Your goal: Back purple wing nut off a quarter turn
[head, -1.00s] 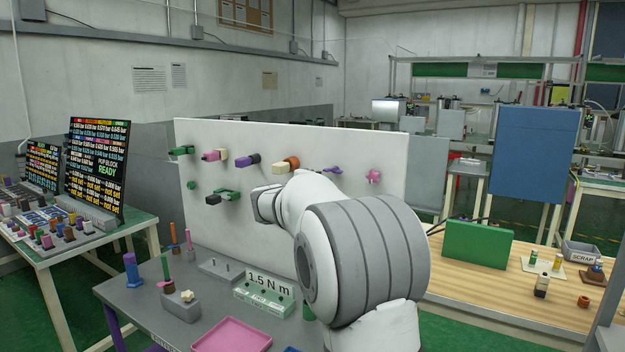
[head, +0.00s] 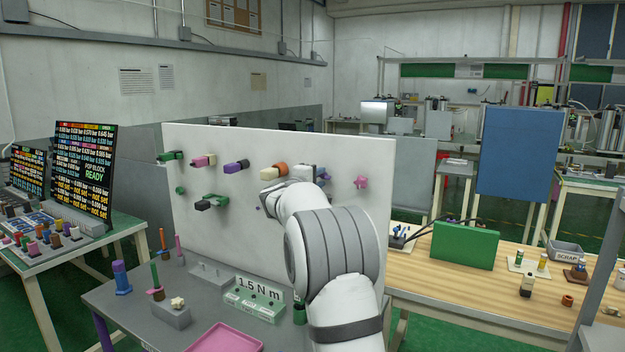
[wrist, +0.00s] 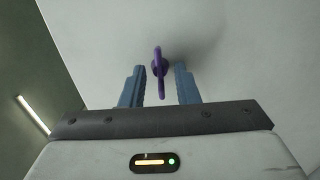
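In the wrist view the purple wing nut (wrist: 158,88) sticks out from the pale panel, its wing seen edge-on and upright. My gripper (wrist: 160,70) is open, with one blue finger on each side of the wing nut. Gaps show between the wing and both fingers, the left gap looking narrower. In the head view my arm hides my fingers.
The white upright panel (head: 225,235) also carries several coloured fittings, among them a pink one (head: 360,182) at the right. A grey bench with a pink tray (head: 225,338) and a green block marked 1.5 N m (head: 254,300) stands in front.

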